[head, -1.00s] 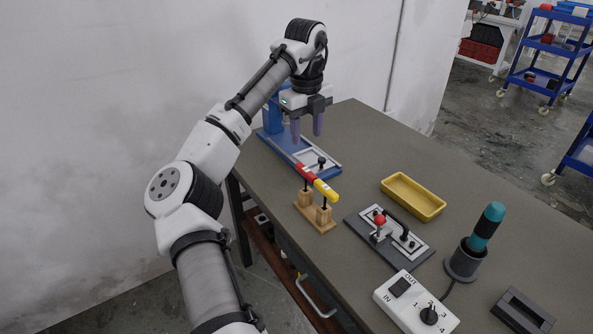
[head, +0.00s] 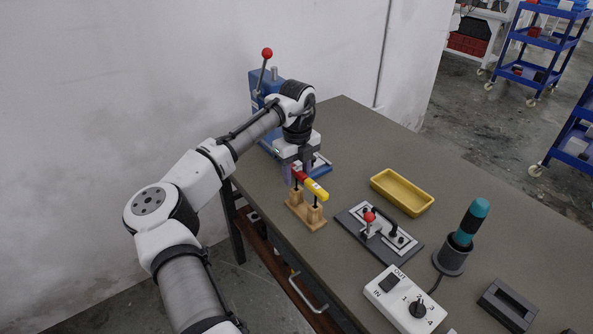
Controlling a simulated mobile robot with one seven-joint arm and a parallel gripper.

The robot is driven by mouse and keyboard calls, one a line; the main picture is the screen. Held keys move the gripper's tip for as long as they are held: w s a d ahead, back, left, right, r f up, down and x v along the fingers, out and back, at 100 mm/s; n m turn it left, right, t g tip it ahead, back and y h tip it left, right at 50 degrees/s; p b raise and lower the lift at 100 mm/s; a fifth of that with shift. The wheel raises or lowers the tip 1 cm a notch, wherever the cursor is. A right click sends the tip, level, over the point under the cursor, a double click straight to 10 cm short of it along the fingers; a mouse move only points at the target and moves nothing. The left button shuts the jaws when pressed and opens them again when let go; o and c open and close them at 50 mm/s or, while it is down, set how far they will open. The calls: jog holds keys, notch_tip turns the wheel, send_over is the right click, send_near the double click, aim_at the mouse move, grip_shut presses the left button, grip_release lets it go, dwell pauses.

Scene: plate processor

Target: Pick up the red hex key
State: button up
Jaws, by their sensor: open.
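The red hex key (head: 298,175) has a red handle and stands in the wooden stand (head: 305,213), beside a hex key with a yellow handle (head: 316,189). My gripper (head: 296,168) is open, with purple fingers pointing down, low at the red handle. One finger shows to the left of the handle and one behind it to the right. I cannot tell whether the fingers touch it. The gripper hides part of the red handle.
A blue press with a red-knobbed lever (head: 267,54) stands behind my gripper. To the right are a yellow tray (head: 402,192), a clamp plate with a red knob (head: 378,235), a teal-handled tool (head: 471,222) in a holder and a white switch box (head: 405,301).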

jog(key=shift+f, duration=0.95)
jog(key=shift+c, duration=0.3)
grip_shut()
jog(key=shift+r, duration=0.15)
